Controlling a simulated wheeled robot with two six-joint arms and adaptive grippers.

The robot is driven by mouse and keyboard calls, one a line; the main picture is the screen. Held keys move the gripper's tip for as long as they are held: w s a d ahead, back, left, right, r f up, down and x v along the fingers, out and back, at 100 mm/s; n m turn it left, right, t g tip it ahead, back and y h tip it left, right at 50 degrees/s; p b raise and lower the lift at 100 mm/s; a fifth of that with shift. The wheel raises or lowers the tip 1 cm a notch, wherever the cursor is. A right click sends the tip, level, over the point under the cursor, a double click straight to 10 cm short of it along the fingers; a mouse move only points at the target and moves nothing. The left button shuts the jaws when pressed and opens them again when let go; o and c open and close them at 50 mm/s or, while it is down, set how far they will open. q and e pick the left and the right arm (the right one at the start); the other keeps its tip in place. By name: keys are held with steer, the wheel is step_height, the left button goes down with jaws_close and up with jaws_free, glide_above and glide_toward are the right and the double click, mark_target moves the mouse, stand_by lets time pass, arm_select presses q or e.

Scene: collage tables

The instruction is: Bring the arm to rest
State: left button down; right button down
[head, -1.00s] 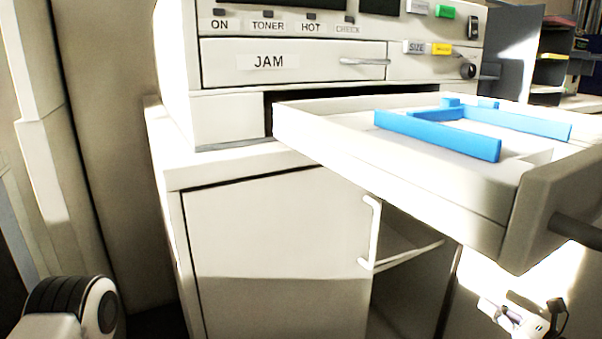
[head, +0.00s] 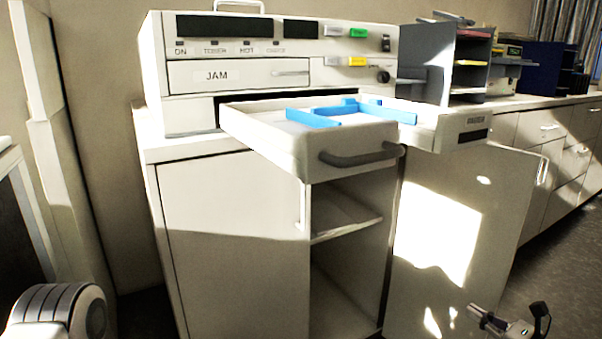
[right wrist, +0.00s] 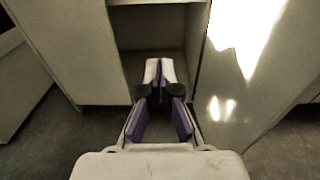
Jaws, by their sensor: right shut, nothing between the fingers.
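My right gripper (head: 478,312) is low at the bottom right in the head view, in front of the open cabinet door (head: 510,190). In the right wrist view the right gripper (right wrist: 160,68) points toward the open cabinet, its fingers together and empty. It looks clear of the cabinet, with floor below it. My left gripper is out of view.
A copier (head: 290,30) stands on a white cabinet (head: 230,220). Its paper tray (head: 260,140), with blue guides (head: 313,117), is pulled out. The cabinet's right side is open, showing a shelf (head: 345,225). A counter (head: 520,103) with organizers runs along the right.

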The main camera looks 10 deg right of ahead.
steer(key=s+a+r+n+g+y+p, duration=0.1)
steer(key=s+a+n+g+y+p, duration=0.1)
steer(key=s+a+n+g+p, duration=0.45)
steer(key=s+a+r+n+g+y+p, duration=0.1)
steer(key=s+a+g+p, duration=0.25)
steer(key=a+p, duration=0.7)
steer(key=s+a+n+g+h+p, duration=0.25)
steer(key=s+a+n+g, duration=0.45)
steer(key=s, duration=0.6)
steer(key=s+d+r+n+g+h+p, duration=0.1)
steer(key=s+d+n+g+h+p, duration=0.1)
steer(key=s+n+h+p, duration=0.4)
steer(key=s+d+r+n+g+h+p, duration=0.15)
steer(key=s+n, duration=0.25)
steer(key=s, duration=0.5)
steer(key=w+f+n+t+b, duration=0.1)
steer(key=w+f+n+t, duration=0.1)
steer(key=w+n+t, duration=0.2)
steer(key=w+n, duration=0.2)
steer(key=shift+w+a+f+t, duration=0.2)
steer(key=shift+w+f+t, duration=0.05)
steer(key=shift+w+t, duration=0.15)
